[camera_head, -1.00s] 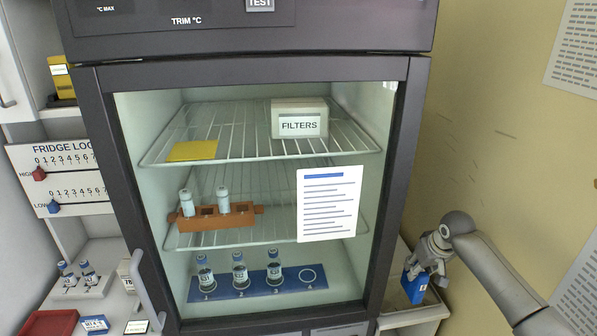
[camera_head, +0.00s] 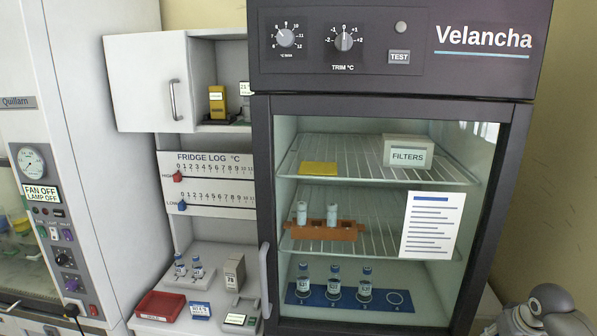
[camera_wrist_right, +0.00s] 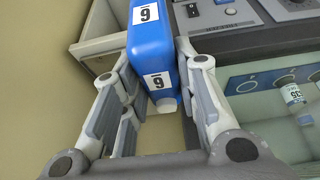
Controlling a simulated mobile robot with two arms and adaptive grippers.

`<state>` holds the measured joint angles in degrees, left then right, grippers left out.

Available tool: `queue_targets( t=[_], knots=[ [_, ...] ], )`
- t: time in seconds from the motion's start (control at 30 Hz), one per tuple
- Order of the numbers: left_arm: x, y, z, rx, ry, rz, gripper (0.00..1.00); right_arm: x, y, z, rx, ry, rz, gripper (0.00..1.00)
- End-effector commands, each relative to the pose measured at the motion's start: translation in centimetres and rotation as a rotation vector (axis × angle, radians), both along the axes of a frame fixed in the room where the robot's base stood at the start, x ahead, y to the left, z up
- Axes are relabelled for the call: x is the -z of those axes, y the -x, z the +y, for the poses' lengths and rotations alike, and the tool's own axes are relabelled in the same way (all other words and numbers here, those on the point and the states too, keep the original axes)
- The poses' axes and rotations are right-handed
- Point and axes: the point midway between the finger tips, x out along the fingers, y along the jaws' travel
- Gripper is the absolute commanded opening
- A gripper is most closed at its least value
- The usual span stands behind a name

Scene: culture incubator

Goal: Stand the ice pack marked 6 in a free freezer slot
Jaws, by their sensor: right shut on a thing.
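The blue ice pack (camera_wrist_right: 154,45) is between the fingers of my right gripper (camera_wrist_right: 157,95) in the right wrist view. It has white labels marked 6 and a pale cap at its lower end. The right gripper is shut on it. In the head view, part of my right arm shows at the bottom right corner; the ice pack cannot be made out there. No freezer slot can be made out in these frames. My left gripper is not in view.
A glass-fronted fridge (camera_head: 262,190) holds a FILTERS box (camera_head: 407,152), an orange rack (camera_head: 320,231) and a blue vial holder (camera_head: 345,300). Left of it are a red tray (camera_head: 160,306), small vials and a grey box (camera_head: 234,273). A cabinet with dials (camera_head: 75,150) stands far left.

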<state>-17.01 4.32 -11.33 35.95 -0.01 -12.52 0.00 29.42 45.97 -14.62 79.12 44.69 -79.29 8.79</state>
Motion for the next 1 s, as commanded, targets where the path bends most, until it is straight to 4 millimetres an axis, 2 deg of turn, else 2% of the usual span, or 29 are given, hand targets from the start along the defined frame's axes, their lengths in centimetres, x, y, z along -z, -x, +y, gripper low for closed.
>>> queue_targets(
  t=[0.07, 0.37, 0.47, 0.57, 0.67, 0.8, 1.0],
  knots=[
    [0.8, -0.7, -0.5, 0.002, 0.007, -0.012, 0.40, 0.0, -0.3, 1.4, -0.010, 0.001, -0.008, 0.00],
    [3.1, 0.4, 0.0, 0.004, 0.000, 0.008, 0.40, -0.4, -0.3, 6.9, -0.030, 0.000, -0.008, 0.00],
    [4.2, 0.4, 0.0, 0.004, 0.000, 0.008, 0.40, -0.5, 0.0, 9.4, -0.041, 0.001, -0.009, 0.00],
    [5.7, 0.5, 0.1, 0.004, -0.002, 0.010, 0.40, -0.4, 0.7, 12.7, -0.056, 0.000, -0.010, 0.00],
    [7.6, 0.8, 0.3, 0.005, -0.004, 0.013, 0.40, -0.3, 2.1, 16.6, -0.074, 0.001, -0.011, 0.00],
    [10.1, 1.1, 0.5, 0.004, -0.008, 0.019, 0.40, 0.0, 5.0, 21.4, -0.093, 0.002, -0.011, 0.00],
    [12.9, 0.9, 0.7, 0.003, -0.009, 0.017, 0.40, 0.7, 9.6, 26.1, -0.113, 0.001, -0.010, 0.00]
  ],
)
